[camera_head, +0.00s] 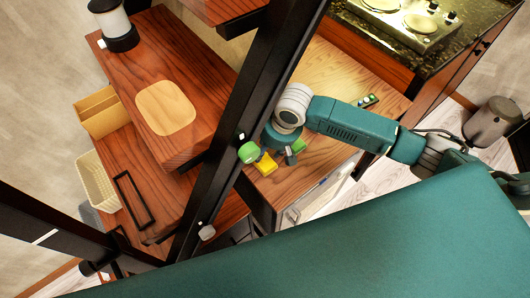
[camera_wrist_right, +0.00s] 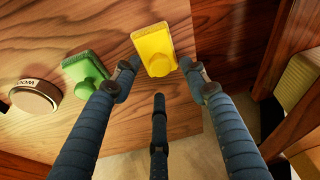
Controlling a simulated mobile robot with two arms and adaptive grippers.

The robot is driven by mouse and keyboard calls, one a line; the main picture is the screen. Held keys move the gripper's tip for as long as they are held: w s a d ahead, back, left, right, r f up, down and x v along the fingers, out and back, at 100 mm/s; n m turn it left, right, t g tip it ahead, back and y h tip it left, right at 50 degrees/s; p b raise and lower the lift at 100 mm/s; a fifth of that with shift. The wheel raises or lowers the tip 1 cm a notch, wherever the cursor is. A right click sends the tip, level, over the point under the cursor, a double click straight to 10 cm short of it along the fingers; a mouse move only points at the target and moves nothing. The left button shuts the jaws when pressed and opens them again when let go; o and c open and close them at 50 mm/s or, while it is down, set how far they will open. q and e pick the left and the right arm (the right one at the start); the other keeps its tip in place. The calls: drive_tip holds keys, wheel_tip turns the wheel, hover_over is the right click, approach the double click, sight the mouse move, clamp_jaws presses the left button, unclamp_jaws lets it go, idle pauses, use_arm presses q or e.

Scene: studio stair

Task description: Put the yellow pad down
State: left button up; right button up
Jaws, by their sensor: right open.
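The yellow pad (camera_head: 265,163) lies on the wooden counter (camera_head: 330,75) close to its edge, beside the black stair beam. In the right wrist view the yellow pad (camera_wrist_right: 153,47) lies flat on the wood, with a raised grip on its lower side. My right gripper (camera_wrist_right: 160,75) is open, its fingertips near the pad's lower end, one to each side. I cannot tell whether they touch it. In the head view my right gripper (camera_head: 289,156) is partly hidden by its own wrist. My left gripper is not in view.
A green pad (camera_wrist_right: 85,70) and a round tin (camera_wrist_right: 36,95) lie left of the yellow pad. A black beam (camera_head: 232,135) crosses close by. A remote-like item (camera_head: 368,101) lies farther back on the counter. Wooden stair treads (camera_head: 150,60) stand at left.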

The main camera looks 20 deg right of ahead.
drive_tip(key=v, duration=0.8)
drive_tip(key=shift+r+b, duration=0.3)
drive_tip(key=shift+r, duration=0.05)
drive_tip(key=shift+s+d, duration=0.1)
drive_tip(key=shift+s, duration=0.1)
